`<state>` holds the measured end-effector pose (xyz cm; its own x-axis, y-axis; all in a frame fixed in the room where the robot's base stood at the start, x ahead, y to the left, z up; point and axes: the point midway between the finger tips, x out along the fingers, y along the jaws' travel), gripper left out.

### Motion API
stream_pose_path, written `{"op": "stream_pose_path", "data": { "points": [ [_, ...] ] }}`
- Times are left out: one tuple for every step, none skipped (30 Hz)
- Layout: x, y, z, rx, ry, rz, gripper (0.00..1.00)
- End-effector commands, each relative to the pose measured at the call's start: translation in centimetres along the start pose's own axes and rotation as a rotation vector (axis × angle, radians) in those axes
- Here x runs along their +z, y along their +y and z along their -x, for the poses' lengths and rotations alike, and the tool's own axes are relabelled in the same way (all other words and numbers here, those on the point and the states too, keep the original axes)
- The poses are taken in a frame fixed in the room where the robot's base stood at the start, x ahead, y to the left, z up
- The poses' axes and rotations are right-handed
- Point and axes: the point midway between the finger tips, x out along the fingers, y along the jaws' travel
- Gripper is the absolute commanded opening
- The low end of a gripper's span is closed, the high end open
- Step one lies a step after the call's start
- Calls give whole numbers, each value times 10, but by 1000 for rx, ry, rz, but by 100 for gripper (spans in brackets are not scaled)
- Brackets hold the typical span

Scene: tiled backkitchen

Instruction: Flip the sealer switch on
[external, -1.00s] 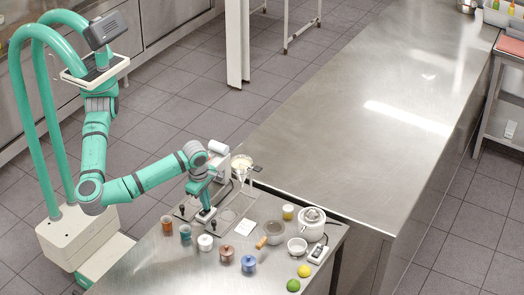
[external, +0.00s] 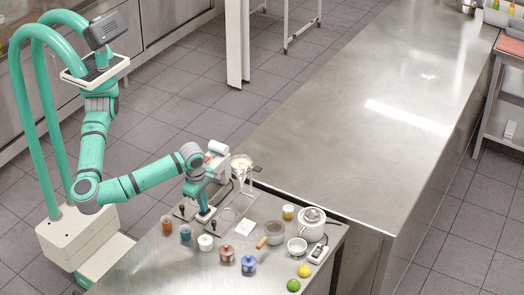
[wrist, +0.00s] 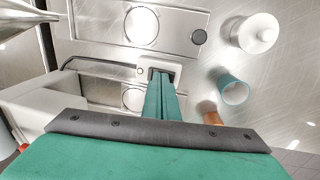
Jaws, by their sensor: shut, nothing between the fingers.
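The sealer (external: 217,165) is a white machine with a pale roll on top, at the back edge of the steel counter. In the wrist view its white body (wrist: 30,110) shows at the left. A small white switch housing (external: 206,216) lies in front of it; it also shows in the wrist view (wrist: 177,69). My gripper (external: 203,206) is shut and empty, pointing down at this housing. In the wrist view the teal fingers (wrist: 160,80) reach the housing's dark opening. The fingers hide the switch, so its position and any contact cannot be told.
An orange cup (external: 167,224), a teal cup (external: 185,232) and a white lidded jar (external: 205,242) stand close by. A funnel on a stand (external: 241,165) is just right of the sealer.

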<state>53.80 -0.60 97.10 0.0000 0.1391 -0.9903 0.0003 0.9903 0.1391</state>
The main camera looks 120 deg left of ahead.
Motion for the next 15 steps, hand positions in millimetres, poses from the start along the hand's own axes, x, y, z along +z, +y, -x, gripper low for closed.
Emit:
{"op": "stream_pose_path", "data": {
  "points": [
    [0, 0, 0, 0, 0, 0, 0],
    [0, 0, 1, 0, 0, 0, 0],
    [0, 1, 3, 0, -1, 0, 0],
    [0, 1, 5, 0, -1, 1, 0],
    [0, 2, 7, -1, -1, 1, 0],
    [0, 3, 11, -1, -2, 1, 0],
    [1, 4, 15, -2, -2, 2, 0],
    [0, 5, 19, -2, -2, 2, 0],
    [1, 7, 26, -2, -3, 2, 0],
    [1, 9, 32, -2, -4, 2, 0],
    [1, 11, 38, -2, -3, 2, 0],
    [1, 13, 46, -3, -4, 2, 0],
    [1, 15, 52, -2, -3, 1, 0],
    [1, 16, 59, -3, -4, 2, 0],
    [0, 19, 67, -3, -3, 2, 0]
  ]
}}
